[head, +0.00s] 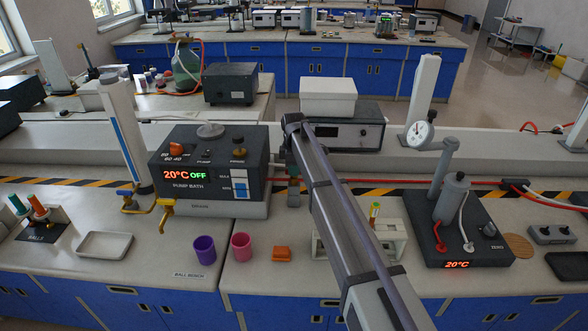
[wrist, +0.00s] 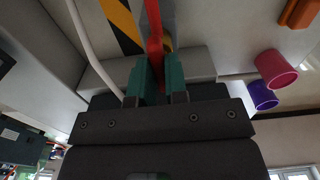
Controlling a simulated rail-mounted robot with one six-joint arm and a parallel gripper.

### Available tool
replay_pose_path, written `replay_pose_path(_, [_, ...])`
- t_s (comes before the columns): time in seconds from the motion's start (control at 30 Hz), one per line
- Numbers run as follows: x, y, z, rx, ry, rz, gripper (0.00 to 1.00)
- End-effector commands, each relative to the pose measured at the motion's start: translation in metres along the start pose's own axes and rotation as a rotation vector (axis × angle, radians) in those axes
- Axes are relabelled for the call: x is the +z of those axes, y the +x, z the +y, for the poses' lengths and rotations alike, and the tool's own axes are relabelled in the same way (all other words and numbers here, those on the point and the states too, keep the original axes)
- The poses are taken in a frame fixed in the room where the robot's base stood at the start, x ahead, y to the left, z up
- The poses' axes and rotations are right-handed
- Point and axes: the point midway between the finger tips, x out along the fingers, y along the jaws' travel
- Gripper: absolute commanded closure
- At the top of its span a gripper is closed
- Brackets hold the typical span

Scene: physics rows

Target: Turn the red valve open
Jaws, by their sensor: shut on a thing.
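My gripper (head: 293,188) is low over the bench, just right of the pump bath, at the left end of a red line (head: 400,181). In the wrist view its two teal fingers (wrist: 159,68) are closed on either side of a red piece, which I take for the red valve (wrist: 157,72). The red strip runs on from between the fingers to the top edge of that view. A small brass-coloured part shows beside the right fingertip. The valve's body and its exact angle are mostly hidden by the fingers and the arm.
The pump bath (head: 212,165) stands close left of my gripper, its display reading 20°C OFF. A purple cup (head: 204,250), a pink cup (head: 241,247) and an orange block (head: 282,254) stand in front. A grey heater unit (head: 460,235) is to the right.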

Motion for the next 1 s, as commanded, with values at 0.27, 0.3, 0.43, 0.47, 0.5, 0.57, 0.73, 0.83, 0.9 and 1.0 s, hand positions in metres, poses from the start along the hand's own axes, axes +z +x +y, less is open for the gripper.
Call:
replay_pose_path(0.27, [0.000,0.000,0.000,-0.001,0.000,0.000,0.62])
replay_pose_path(0.3, [0.000,0.000,0.000,-0.001,0.000,0.000,0.61])
replay_pose_path(0.43, [0.000,0.000,0.000,0.000,0.000,0.000,0.61])
replay_pose_path(0.47, [0.000,0.000,0.000,0.000,0.000,0.000,0.61])
replay_pose_path(0.5, [0.000,-0.001,0.000,0.000,0.000,0.000,0.61])
replay_pose_path(0.57, [0.000,-0.004,0.000,0.000,0.000,0.000,0.61])
replay_pose_path(0.73, [0.000,-0.030,0.000,0.000,0.000,0.000,0.61])
replay_pose_path(0.83, [0.000,-0.056,0.000,0.000,0.000,0.000,0.61])
replay_pose_path(0.9, [0.000,-0.074,0.000,0.000,0.000,0.000,0.61])
replay_pose_path(1.0, [0.000,-0.097,0.000,0.000,0.000,0.000,0.61])
